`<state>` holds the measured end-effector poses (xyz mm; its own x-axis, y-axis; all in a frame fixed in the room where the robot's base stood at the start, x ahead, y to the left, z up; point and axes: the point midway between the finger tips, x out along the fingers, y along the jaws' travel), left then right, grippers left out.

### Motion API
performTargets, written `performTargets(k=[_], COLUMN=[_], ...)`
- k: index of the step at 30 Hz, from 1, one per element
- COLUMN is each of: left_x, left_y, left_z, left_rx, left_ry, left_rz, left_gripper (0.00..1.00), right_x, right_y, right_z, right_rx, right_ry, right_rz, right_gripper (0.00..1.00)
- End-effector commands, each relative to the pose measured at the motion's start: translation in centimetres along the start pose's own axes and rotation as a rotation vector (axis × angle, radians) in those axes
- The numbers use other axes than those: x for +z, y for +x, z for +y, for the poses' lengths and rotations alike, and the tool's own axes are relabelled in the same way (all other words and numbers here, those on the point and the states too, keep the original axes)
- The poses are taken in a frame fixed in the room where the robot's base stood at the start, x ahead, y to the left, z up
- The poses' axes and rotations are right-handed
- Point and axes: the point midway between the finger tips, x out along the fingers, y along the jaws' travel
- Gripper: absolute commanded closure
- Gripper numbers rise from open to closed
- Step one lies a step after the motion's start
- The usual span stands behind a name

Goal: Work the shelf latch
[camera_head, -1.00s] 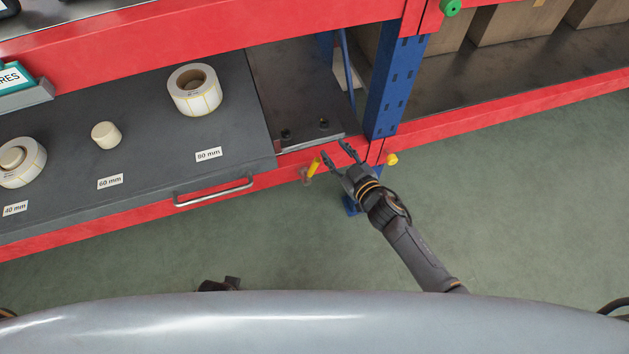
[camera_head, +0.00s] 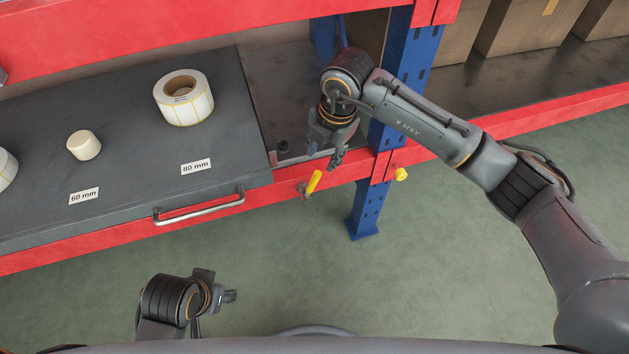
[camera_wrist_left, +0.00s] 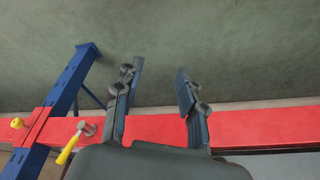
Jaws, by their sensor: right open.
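The shelf latch (camera_head: 314,182) is a small yellow lever on a metal pivot, set on the red front beam beside the blue upright. Its lever is tilted, upper end to the right. It also shows at the left of the left wrist view (camera_wrist_left: 67,148). My right gripper (camera_head: 337,158) is open, pointing down just above and right of the latch, apparently not touching it. Its fingers are partly hidden by its own body. My left gripper (camera_head: 230,296) is low in front of the shelf, away from the latch. Its fingers (camera_wrist_left: 157,88) are apart and empty in the left wrist view.
A blue upright (camera_head: 367,205) with a yellow knob (camera_head: 401,174) stands right of the latch. Floor in front is clear.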

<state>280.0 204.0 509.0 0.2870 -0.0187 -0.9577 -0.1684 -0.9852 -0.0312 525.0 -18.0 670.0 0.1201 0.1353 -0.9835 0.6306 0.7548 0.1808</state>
Motion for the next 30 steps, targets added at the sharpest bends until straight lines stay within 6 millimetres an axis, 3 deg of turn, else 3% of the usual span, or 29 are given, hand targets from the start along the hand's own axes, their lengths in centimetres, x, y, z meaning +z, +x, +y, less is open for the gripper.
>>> performTargets(k=[9,15,21,30], left_x=[0.1,0.3,0.4,0.4], left_y=[-3.6,-2.8,-2.5,-2.5], left_z=[-0.1,-0.1,-0.1,-0.1], left_rx=[-0.004,-0.004,-0.004,-0.004], left_ry=[-0.002,-0.002,-0.002,-0.002], left_rz=[0.022,0.020,0.020,0.020], left_gripper=[0.60,0.60,0.60,0.60], right_x=[-0.2,-0.2,-0.2,-0.2], right_y=[7.1,10.5,12.0,12.2], right_z=[-0.1,0.0,0.1,0.1], right_rx=[-0.001,0.001,0.003,0.003], right_ry=[0.000,-0.001,-0.002,-0.002], right_rz=[0.006,0.006,0.005,0.006], right_gripper=[0.60,0.60,0.60,0.60])
